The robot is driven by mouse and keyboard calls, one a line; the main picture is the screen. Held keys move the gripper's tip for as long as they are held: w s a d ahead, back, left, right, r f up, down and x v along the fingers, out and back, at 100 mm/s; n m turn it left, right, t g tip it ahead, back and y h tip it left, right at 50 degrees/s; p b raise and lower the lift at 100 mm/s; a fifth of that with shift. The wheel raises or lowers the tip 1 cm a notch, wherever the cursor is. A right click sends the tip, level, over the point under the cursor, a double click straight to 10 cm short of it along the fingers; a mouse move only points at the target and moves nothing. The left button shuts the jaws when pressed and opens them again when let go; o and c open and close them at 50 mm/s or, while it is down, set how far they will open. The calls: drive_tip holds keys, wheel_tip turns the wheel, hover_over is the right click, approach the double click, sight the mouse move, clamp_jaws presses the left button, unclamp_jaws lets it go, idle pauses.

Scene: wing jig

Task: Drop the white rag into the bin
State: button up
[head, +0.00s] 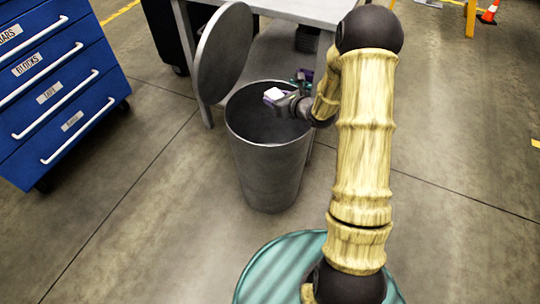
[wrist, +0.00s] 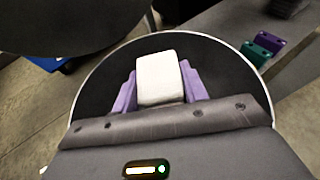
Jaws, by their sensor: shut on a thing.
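The white rag (wrist: 160,78) is a small folded block between the purple fingers of my gripper (wrist: 158,92) in the wrist view. My gripper is shut on it. In the head view the rag (head: 274,95) shows as a small white patch at the end of my gripper (head: 281,100). The grey metal bin (head: 268,170) stands on the floor with its round lid (head: 222,52) tilted up at its left. My gripper holds the rag over the bin's open mouth. In the wrist view the bin's pale rim (wrist: 92,88) curves around the rag, with the dark inside below.
A grey table (head: 310,10) stands behind the bin, with small green and purple parts (wrist: 262,47) beside the rim. A blue drawer cabinet (head: 60,85) stands at the left. An orange cone (head: 489,12) is far right. The floor at the right is clear.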

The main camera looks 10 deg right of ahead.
drive_tip(key=shift+f+b, duration=0.8)
drive_tip(key=shift+f, duration=0.9)
drive_tip(key=o, duration=1.1)
drive_tip(key=shift+c, duration=0.2)
drive_tip(key=p+v, duration=0.4)
drive_tip(key=v, duration=1.3)
drive_tip(key=shift+s, duration=0.1)
